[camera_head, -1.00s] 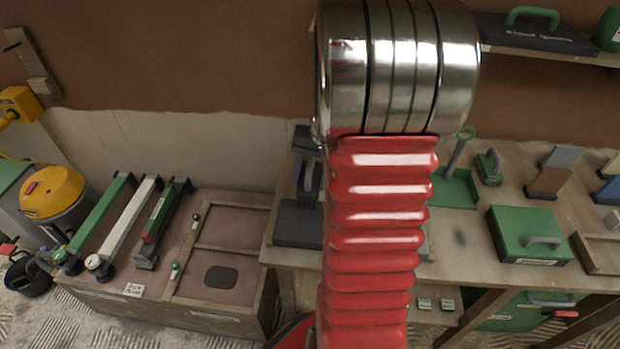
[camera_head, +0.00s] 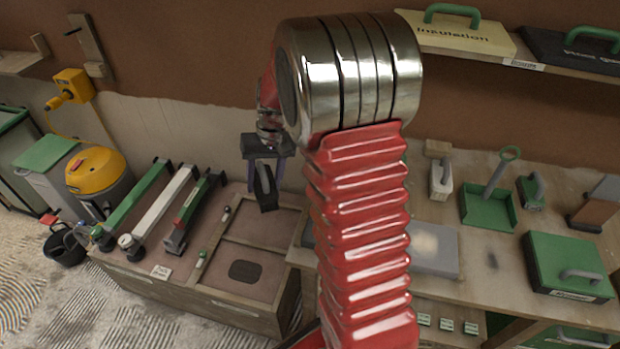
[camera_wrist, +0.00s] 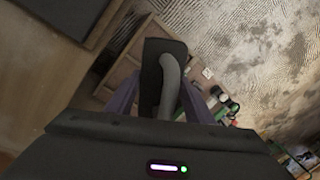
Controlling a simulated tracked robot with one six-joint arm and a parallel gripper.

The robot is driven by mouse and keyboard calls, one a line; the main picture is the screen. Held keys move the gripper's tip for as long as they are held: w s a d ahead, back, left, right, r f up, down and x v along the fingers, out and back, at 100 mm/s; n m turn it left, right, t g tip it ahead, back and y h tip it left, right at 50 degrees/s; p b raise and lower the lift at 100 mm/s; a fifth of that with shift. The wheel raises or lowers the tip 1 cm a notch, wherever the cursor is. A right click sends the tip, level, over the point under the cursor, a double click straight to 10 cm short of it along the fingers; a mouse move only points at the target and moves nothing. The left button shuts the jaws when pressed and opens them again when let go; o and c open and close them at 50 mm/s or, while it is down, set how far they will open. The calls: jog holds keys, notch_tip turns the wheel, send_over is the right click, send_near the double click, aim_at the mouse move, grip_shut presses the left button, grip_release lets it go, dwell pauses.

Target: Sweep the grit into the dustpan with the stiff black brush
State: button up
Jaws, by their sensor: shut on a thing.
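My gripper (camera_head: 266,172) is shut on a black brush (camera_head: 265,190) with a dark grey handle, held in the air over the low wooden cabinet at the left. In the wrist view the brush (camera_wrist: 153,60) sits between the two purplish fingers. Its bristles cannot be made out. The green dustpan (camera_head: 488,207) lies on the workbench at the right, its handle pointing to the wall. A small dark patch, seemingly the grit (camera_head: 491,261), lies on the bench in front of the dustpan, well apart from my gripper.
On the bench (camera_head: 470,285) are a grey plate (camera_head: 433,250), a light-handled tool (camera_head: 440,177), a small green brush (camera_head: 531,191) and a green case (camera_head: 567,262). My arm hides the bench's left part.

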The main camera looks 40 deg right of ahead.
jog(key=w+a+n, duration=0.3)
jog(key=w+a, duration=0.1)
jog(key=a, duration=0.8)
jog(key=shift+w+a+f+n+g, duration=0.15)
jog(key=shift+a+f+n+g, duration=0.1)
jog(key=shift+n+g, duration=0.15)
